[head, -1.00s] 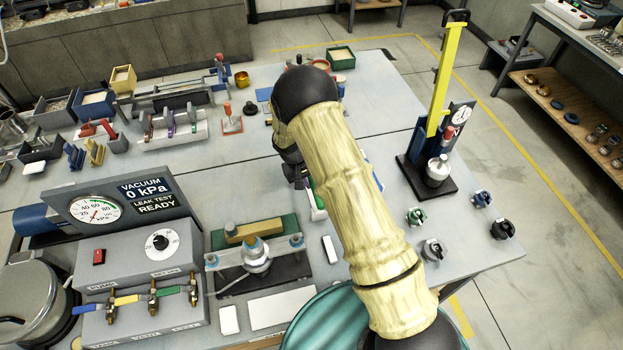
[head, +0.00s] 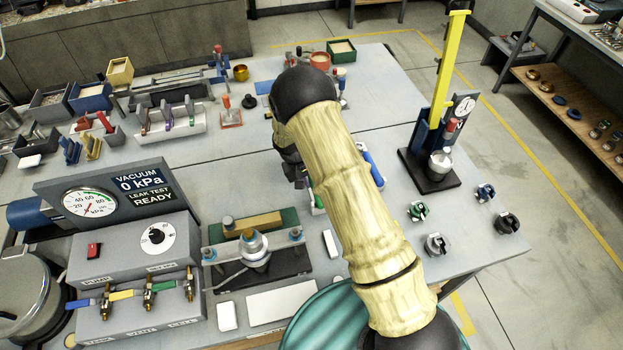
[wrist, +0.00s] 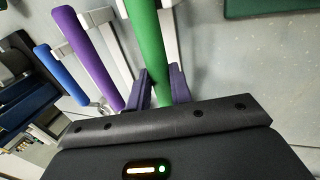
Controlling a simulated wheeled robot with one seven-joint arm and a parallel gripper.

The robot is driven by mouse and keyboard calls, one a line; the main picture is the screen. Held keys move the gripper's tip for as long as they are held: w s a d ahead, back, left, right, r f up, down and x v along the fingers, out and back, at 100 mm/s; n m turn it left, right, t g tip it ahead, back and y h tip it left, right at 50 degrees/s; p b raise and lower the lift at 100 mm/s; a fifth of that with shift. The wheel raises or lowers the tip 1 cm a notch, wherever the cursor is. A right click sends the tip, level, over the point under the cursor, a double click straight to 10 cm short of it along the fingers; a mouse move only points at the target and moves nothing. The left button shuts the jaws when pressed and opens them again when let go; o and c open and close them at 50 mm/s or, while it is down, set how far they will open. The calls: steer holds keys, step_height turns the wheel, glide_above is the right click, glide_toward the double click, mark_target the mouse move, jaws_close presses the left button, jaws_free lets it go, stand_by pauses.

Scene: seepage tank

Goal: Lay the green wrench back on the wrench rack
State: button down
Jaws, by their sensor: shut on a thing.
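The green wrench (wrist: 146,45) shows in the wrist view as a thick green handle running from the top edge down to my gripper (wrist: 158,92). My gripper's two dark fingers are shut on its lower end. Purple (wrist: 87,55) and blue (wrist: 62,73) handles lie to its left, roughly parallel and apart from it. Pale grey bars (wrist: 168,22) show beside the handles; I cannot tell whether they belong to the wrench rack. In the head view my arm hides the gripper and most of what lies under it. A bit of green shows beside the arm (head: 318,201).
The vacuum test box (head: 133,245) and a clamp fixture (head: 255,262) stand left of my arm. A gauge stand with a yellow column (head: 447,75) and several small knobs (head: 437,244) are at right. A holder with coloured handles (head: 168,118) stands at the back left.

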steer(key=shift+f, duration=0.1)
steer(key=c, duration=1.2)
jaws_free()
steer(key=shift+o, duration=0.2)
steer(key=b+v, duration=0.4)
steer(key=v, duration=1.3)
steer(key=shift+r, duration=0.25)
steer(key=shift+s, duration=0.1)
